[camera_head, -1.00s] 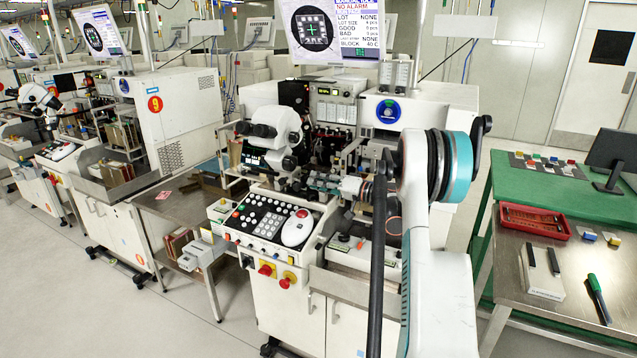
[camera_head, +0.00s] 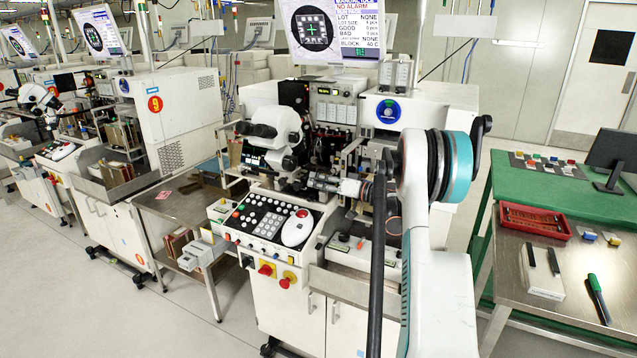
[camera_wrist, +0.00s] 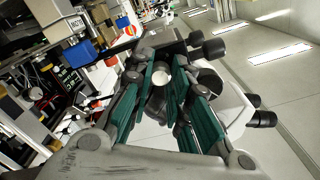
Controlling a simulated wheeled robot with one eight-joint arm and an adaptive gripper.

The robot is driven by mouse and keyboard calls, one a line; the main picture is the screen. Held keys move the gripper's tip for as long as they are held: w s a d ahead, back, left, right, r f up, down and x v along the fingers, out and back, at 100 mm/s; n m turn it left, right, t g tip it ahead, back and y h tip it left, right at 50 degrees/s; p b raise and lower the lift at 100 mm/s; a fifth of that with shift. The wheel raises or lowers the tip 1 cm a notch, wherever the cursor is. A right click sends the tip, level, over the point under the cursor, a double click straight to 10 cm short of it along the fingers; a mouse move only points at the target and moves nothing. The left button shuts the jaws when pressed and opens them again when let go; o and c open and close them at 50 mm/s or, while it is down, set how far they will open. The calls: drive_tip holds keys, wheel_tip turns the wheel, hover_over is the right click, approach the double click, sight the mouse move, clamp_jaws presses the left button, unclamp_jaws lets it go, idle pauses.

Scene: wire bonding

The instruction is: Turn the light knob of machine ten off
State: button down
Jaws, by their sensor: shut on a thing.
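The machine in front (camera_head: 420,96) has a blue round badge (camera_head: 388,111); its number is too small to read. A white microscope head with dark eyepieces (camera_head: 262,130) stands at its front, also at the right in the wrist view (camera_wrist: 208,48). My gripper (camera_head: 312,181) reaches leftward to just right of the microscope's lower part. In the wrist view, its green-lined fingers (camera_wrist: 161,82) are closed about a small pale round knob (camera_wrist: 162,73). I take this for the light knob; no marking on it can be read. The fingers hide its sides.
Below my gripper is a control panel (camera_head: 270,222) with buttons and a white mouse-like device (camera_head: 297,231). A monitor (camera_head: 322,32) stands above. Machine nine (camera_head: 175,120) is at the left. A green-edged table (camera_head: 510,262) with a red tray (camera_head: 535,221) is at the right.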

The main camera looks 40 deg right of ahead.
drive_tip(key=c, duration=1.5)
unclamp_jaws()
drive_tip(key=shift+o, duration=0.2)
drive_tip(key=v, duration=1.2)
drive_tip(key=shift+d+f, duration=0.1)
